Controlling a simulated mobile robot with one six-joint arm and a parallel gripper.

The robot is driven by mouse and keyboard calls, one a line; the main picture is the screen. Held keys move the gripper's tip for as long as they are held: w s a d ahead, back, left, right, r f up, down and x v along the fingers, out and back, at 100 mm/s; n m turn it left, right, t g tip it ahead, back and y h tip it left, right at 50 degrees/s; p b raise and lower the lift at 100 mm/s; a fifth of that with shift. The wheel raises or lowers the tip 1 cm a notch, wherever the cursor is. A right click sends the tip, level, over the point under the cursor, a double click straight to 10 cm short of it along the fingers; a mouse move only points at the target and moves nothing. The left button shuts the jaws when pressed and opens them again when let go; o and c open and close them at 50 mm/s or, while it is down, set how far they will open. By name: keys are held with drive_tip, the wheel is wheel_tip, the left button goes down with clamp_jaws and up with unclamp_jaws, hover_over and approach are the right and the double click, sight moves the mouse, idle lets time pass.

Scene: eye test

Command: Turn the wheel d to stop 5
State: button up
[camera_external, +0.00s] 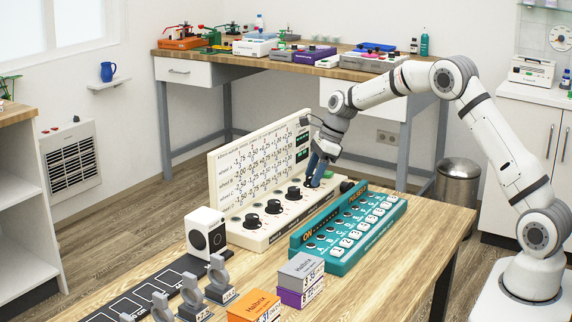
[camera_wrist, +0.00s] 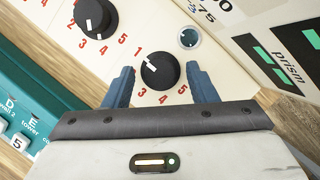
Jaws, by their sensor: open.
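The cream wheel panel (camera_external: 249,240) stands on the wooden table, with several black wheels in a row and an upright number chart (camera_external: 258,164) behind them. My gripper (camera_external: 313,181) reaches down over the row's far right end and mostly hides the wheel there. In the wrist view, that black wheel (camera_wrist: 161,71) lies between the blue fingers of my open gripper (camera_wrist: 159,76), with a gap on each side. Red numbers ring it, and its white mark points up-left, near the 1. The 5 is at its lower right. Its letter is not readable.
A neighbouring black wheel (camera_wrist: 95,17) is close at upper left in the wrist view. A teal button box (camera_external: 344,258) stands right in front of the panel. A white box (camera_external: 206,232), an orange box (camera_external: 254,305) and grey rings (camera_external: 217,270) stand nearer.

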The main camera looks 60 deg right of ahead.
drive_tip(key=shift+c, duration=0.3)
drive_tip(key=c, duration=0.9)
drive_tip(key=shift+r+n+p, duration=0.1)
drive_tip(key=shift+n+p, duration=0.2)
drive_tip(key=shift+p, duration=0.15)
drive_tip(key=n+g+y+p, duration=0.1)
drive_tip(key=n+p, duration=0.2)
drive_tip(key=p, duration=0.1)
drive_tip(key=shift+w+d+r, duration=0.1)
drive_tip(key=n+p, duration=0.1)
drive_tip(key=n, duration=0.1)
drive_tip(key=n+g+p, duration=0.1)
drive_tip(key=n, duration=0.1)
drive_tip(key=shift+w+g+p, duration=0.15)
drive_tip(key=shift+g+p, duration=0.15)
drive_tip(key=shift+p, duration=0.1)
drive_tip(key=shift+n+g+p, duration=0.6)
drive_tip(key=shift+n+p, duration=0.25)
drive_tip(key=shift+n, duration=0.55)
drive_tip(key=shift+w+f, duration=0.1)
drive_tip(key=shift+f, duration=0.1)
